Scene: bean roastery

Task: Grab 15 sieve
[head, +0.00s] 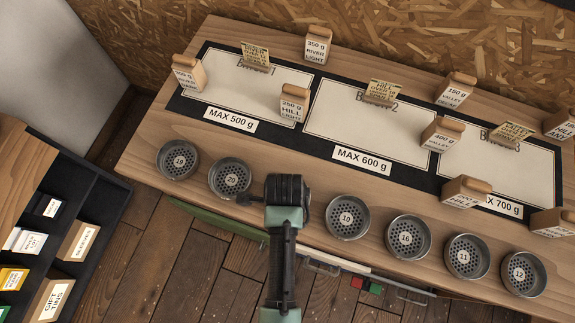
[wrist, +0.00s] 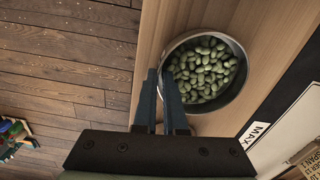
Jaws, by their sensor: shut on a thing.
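My gripper (head: 287,190) is over the front edge of the counter, in the gap between the sieve marked 20 and the sieve marked 10. In the wrist view my gripper (wrist: 160,78) is shut on the near rim of a round metal sieve (wrist: 242,83) holding green beans. Its number does not show there, and my gripper hides it in the head view. No label reading 15 shows. The other sieves are 19 (head: 177,160), 20 (head: 230,178), 10 (head: 348,217), 16 (head: 408,238), 11 (head: 467,257) and 12 (head: 523,274).
Behind the sieves, a dark mat carries three pale panels, marked MAX 500 g (head: 229,120), MAX 600 g (head: 362,160) and MAX 700 g. Several labelled wooden blocks (head: 318,48) stand around them. A dark shelf with boxes (head: 77,240) is at left. Wood floor lies in front.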

